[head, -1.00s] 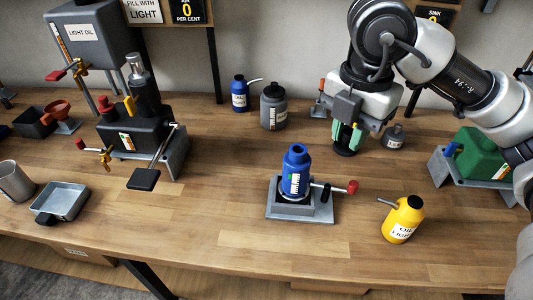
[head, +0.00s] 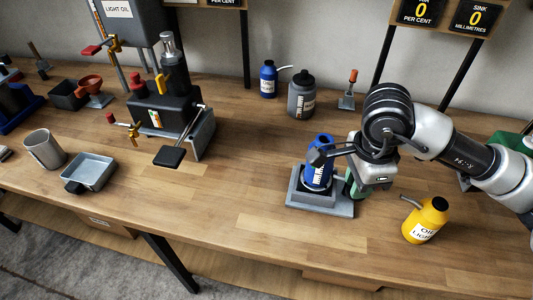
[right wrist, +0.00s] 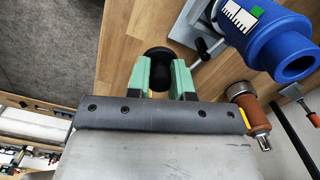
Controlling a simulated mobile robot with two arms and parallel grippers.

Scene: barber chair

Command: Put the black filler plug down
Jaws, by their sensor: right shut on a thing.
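My right gripper (head: 358,186) is low over the bench, just right of the blue cylinder (head: 320,150) on its grey stand (head: 300,200). In the right wrist view its green fingers (right wrist: 158,78) are shut on the round black filler plug (right wrist: 158,58). The plug shows against the wooden bench top; I cannot tell whether it touches it. In the head view my wrist hides the plug and part of the stand. The blue cylinder, with its open mouth, shows at the upper right of the wrist view (right wrist: 270,35). My left gripper is not in view.
A yellow oil can (head: 427,222) stands right of the gripper. A grey bottle (head: 301,95) and a blue can (head: 268,80) stand behind. A black device (head: 165,115) and a metal tray (head: 92,172) are on the left. The bench (head: 220,215) is bare left of the stand.

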